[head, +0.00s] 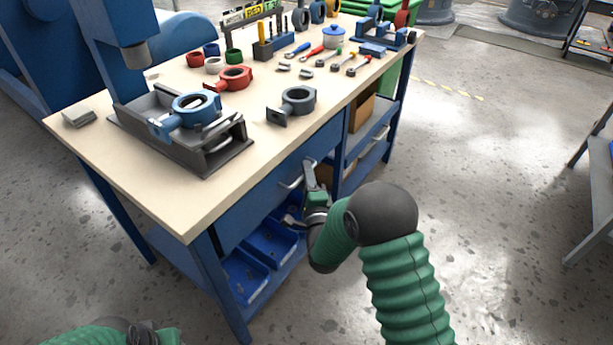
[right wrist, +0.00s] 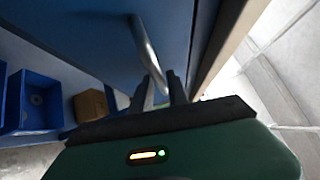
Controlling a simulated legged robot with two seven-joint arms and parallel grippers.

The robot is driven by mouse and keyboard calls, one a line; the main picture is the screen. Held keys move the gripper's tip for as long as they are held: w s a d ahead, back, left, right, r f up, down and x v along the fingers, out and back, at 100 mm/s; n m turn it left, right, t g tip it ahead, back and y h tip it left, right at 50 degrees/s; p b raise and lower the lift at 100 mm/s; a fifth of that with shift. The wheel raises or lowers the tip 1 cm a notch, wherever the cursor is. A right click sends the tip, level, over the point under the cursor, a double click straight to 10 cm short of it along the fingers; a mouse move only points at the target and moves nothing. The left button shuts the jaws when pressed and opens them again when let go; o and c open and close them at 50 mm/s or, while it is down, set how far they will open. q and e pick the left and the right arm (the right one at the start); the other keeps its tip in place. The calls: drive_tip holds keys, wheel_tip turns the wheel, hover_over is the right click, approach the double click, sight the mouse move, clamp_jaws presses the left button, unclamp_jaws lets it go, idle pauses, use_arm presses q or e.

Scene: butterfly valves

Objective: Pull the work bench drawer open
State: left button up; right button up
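The work bench (head: 225,190) has a blue drawer (head: 265,205) under its light top, and its front looks flush with the frame. A grey bar handle (head: 291,182) is on the drawer front, and the handle also shows in the right wrist view (right wrist: 147,48). My right gripper (head: 311,172) is at the handle's right end. In the right wrist view its two dark fingers (right wrist: 167,88) stand close together, with the handle's near end at them. Whether they grip it is unclear. My left gripper (head: 142,333) shows only partly at the bottom left edge, away from the bench.
Blue bins (head: 268,243) stand on the shelf below the drawer, and a cardboard box (head: 362,112) is in the right-hand bay. Valves, tools and a press (head: 110,40) are on the top.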

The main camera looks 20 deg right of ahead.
drive_tip(key=shift+w+r, duration=0.1)
drive_tip(key=shift+w, duration=0.05)
clamp_jaws()
drive_tip(key=shift+f, duration=0.2)
idle(1.2)
